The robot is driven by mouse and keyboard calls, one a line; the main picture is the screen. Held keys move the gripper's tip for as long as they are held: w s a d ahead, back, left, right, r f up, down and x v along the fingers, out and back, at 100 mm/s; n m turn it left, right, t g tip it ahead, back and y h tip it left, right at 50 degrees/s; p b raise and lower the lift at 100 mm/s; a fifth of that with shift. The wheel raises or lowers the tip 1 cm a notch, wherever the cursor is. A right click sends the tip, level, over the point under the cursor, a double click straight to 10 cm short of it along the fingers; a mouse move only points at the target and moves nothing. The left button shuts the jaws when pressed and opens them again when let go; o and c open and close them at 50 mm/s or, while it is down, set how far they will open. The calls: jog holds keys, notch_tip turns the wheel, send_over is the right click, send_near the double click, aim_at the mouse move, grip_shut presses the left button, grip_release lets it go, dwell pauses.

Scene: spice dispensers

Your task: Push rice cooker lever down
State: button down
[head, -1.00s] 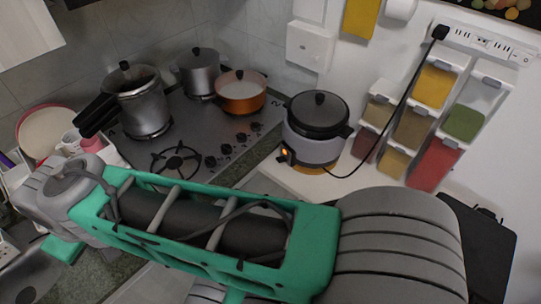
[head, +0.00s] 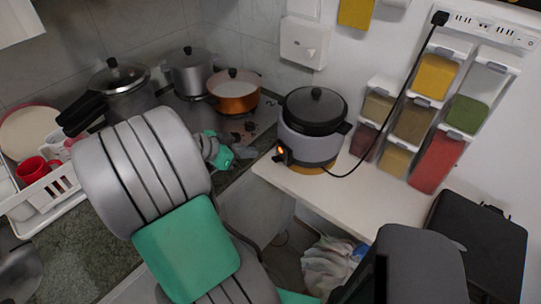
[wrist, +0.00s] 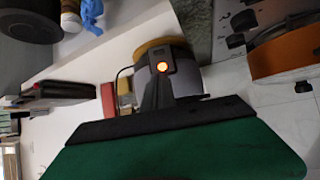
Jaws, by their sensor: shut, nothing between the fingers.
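The rice cooker (head: 306,146) is grey with a dark lid and stands on a round wooden base on the white counter. Its dark front panel (head: 282,154) has a lit orange light. The small lever cannot be made out separately from the panel. My gripper (head: 248,153) is left of the panel in the head view, apart from it and partly hidden behind my arm. In the wrist view, the shut, empty fingers (wrist: 158,78) point toward the panel and overlap it. The cooker (wrist: 189,80) appears upside down there, partly hidden by the gripper.
The white counter (head: 345,205) has bare room in front of the cooker. A black cord runs to the wall outlet. Spice dispensers (head: 413,120) hang to the right. An orange pot (head: 233,92) and other pots are on the stove to the left.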

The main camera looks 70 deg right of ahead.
aim_at(276, 159)
jog(key=p+x, duration=0.2)
jog(key=x, duration=0.8)
jog(key=shift+w, duration=0.1)
jog(key=shift+f, duration=0.1)
